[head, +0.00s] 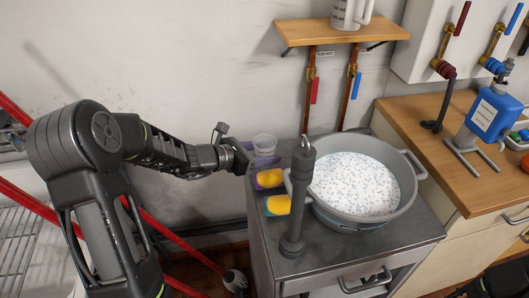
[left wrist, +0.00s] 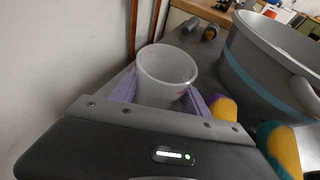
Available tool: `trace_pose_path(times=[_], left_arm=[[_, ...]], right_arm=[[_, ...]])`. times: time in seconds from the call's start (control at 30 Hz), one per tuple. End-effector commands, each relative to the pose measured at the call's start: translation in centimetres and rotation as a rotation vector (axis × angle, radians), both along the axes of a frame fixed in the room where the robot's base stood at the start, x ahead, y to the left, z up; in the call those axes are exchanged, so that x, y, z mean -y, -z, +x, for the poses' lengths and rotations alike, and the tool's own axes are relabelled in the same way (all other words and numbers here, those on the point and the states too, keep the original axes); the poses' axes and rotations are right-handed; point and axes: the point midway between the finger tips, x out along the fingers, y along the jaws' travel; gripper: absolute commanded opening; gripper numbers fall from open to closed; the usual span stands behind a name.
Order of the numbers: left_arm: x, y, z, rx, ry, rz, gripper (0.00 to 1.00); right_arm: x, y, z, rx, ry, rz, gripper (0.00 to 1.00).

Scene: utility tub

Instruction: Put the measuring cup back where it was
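A clear, handleless cup (head: 264,143), which looks like the measuring cup, is at the back left corner of the grey cabinet top. It stands upright and looks empty in the left wrist view (left wrist: 166,68). My left gripper (head: 258,160) reaches it from the left. Its lavender fingers lie against both sides of the cup's lower part, and it looks shut on the cup. I cannot tell whether the cup's base touches the cabinet top. My right gripper is not in view.
Two sponges, yellow-purple (head: 269,178) and yellow-blue (head: 278,205), lie just in front of the cup. A grey post (head: 293,215) stands before the large grey tub (head: 412,190) of speckled white water. A grey jug (head: 347,14) stands on the wall shelf (head: 340,34).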

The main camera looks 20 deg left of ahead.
Motion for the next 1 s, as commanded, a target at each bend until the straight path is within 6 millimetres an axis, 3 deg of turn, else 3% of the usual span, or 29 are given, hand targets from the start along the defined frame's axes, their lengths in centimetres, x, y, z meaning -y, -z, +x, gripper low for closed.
trace_pose_path(times=[0.1, 0.53, 1.0], left_arm=[[0.0, 0.0, 0.0, -0.001, 0.000, 0.001, 0.63], [-0.4, -0.6, -0.4, 0.001, -0.003, 0.001, 0.63], [-4.5, -4.0, -7.5, 0.001, -0.003, 0.002, 0.63]], right_arm=[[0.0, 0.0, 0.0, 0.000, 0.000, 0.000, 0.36], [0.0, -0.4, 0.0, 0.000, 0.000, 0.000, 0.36], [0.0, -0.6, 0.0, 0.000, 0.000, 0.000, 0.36]])
